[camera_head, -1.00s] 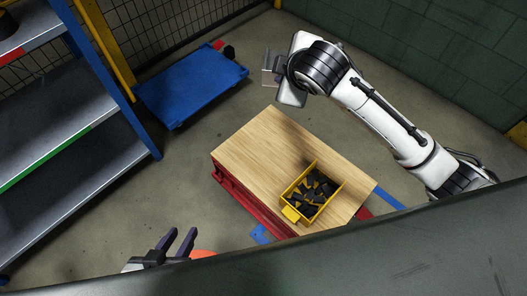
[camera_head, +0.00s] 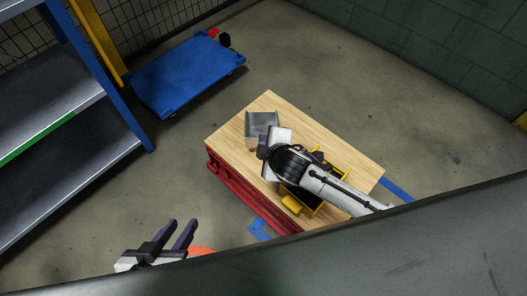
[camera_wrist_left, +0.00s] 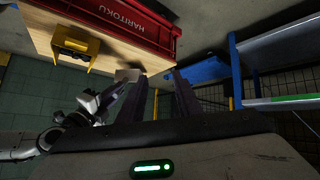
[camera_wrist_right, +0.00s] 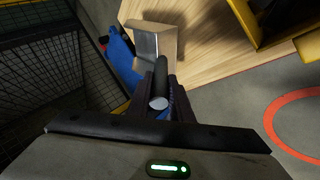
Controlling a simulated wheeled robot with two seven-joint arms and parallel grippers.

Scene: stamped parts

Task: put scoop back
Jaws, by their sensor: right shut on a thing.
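The scoop has a grey metal pan (camera_head: 262,121) and a dark handle (camera_wrist_right: 160,85). My right gripper (camera_head: 264,148) is shut on the handle, with a finger on each side of it in the right wrist view. The pan points away from the gripper, over the far left part of the wooden tabletop (camera_head: 235,141). I cannot tell whether it touches the wood. The scoop's pan also shows in the left wrist view (camera_wrist_left: 127,75). My left gripper (camera_head: 181,234) is open and empty, low at the left, off the table's near side.
A yellow bin (camera_head: 291,204) of dark parts stands on the table, largely hidden under my right arm. The table has a red base (camera_head: 240,188). A blue cart (camera_head: 185,75) stands behind at the left. Grey shelves (camera_head: 60,115) stand at the far left.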

